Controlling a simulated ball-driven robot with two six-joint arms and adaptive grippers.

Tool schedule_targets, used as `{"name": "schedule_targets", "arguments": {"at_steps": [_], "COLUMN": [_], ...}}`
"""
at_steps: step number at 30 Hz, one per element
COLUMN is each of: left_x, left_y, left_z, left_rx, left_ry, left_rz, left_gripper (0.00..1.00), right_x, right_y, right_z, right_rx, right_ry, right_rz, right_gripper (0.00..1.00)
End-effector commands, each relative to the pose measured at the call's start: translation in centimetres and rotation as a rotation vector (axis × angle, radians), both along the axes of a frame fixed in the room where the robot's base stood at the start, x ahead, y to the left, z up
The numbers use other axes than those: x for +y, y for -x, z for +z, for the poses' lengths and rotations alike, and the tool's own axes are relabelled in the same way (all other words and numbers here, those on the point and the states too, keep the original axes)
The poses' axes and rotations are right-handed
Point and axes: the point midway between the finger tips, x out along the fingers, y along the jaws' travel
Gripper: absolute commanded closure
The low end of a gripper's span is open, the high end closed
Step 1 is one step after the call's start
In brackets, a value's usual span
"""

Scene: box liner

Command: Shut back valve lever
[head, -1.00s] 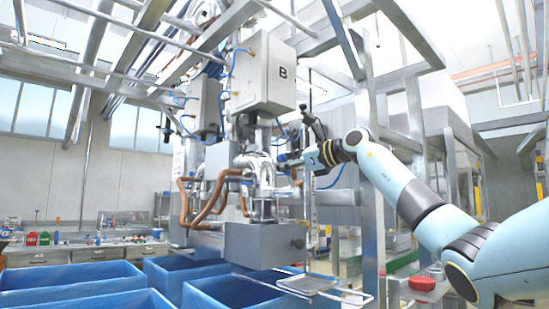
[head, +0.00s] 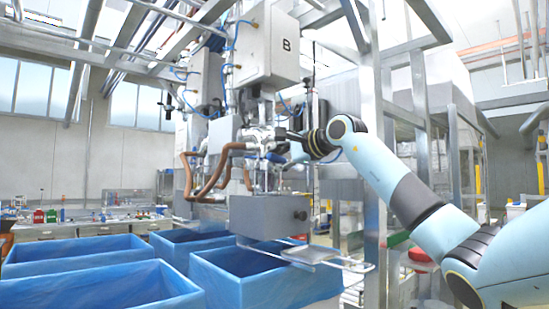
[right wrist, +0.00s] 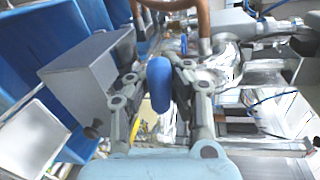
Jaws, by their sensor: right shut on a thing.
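In the right wrist view, a blue valve lever handle (right wrist: 159,86) stands between the two grey fingers of my right gripper (right wrist: 160,78), which are shut on it. A second, smaller blue part (right wrist: 184,44) shows farther off by the copper pipe; I cannot tell if it is another lever. The lever itself is hard to make out there. My left gripper is not in view.
A grey metal box (head: 268,217) hangs below the pipework, with copper-coloured hoses (head: 213,175) at its left. Blue lined bins (head: 262,283) stand below. A steel upright (head: 377,190) stands close behind my right arm. A wire frame with a tray (head: 312,255) juts out at the lower right.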

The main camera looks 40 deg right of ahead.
Motion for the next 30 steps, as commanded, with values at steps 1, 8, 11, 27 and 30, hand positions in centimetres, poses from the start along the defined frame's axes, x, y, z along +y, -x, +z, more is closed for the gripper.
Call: {"name": "schedule_targets", "arguments": {"at_steps": [1, 8, 11, 27, 30], "left_x": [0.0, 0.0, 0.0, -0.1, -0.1], "left_y": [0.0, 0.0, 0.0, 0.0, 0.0], "left_z": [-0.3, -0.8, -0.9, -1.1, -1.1], "left_rx": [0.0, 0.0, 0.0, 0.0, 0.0], "left_ry": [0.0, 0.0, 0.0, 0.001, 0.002], "left_rz": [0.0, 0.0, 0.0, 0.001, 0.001], "left_gripper": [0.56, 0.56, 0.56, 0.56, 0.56], "right_x": [0.2, 0.2, 0.2, 0.2, 0.2], "right_y": [0.0, 0.0, 0.0, 0.0, 0.0], "right_z": [-1.0, -1.9, -2.1, -2.4, -2.4], "right_rx": [0.012, 0.003, 0.001, -0.001, -0.001], "right_ry": [0.023, 0.135, 0.164, 0.202, 0.202], "right_rz": [0.003, 0.003, 0.005, 0.005, 0.005], "right_gripper": [1.0, 1.0, 1.0, 1.0, 0.89]}}
